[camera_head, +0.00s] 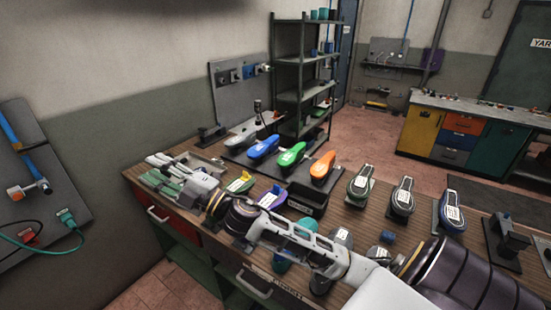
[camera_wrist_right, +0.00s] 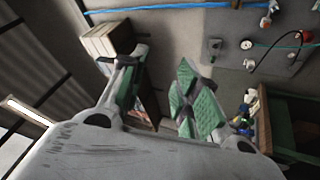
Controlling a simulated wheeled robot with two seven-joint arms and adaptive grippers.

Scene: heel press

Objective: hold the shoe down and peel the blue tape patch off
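Several shoes stand on the wooden bench (camera_head: 345,206) in the head view: a blue shoe (camera_head: 263,148), a green shoe (camera_head: 291,155) and an orange shoe (camera_head: 322,166) at the back. Grey-green (camera_head: 361,183), grey (camera_head: 403,197) and dark blue (camera_head: 450,212) shoes with white labels stand at the right. I cannot tell which shoe carries the blue tape patch. My right gripper (camera_head: 163,172) is over the bench's left end, left of the shoes. In the right wrist view its green-padded fingers (camera_wrist_right: 160,82) are apart, with nothing between them. My left gripper is out of view.
A black tray (camera_head: 306,199) sits mid-bench, and a small blue block (camera_head: 388,237) lies near the right front. Dark stands (camera_head: 508,240) are at the right end. A shelf rack (camera_head: 303,75) rises behind the bench. My right arm hides part of the bench's front.

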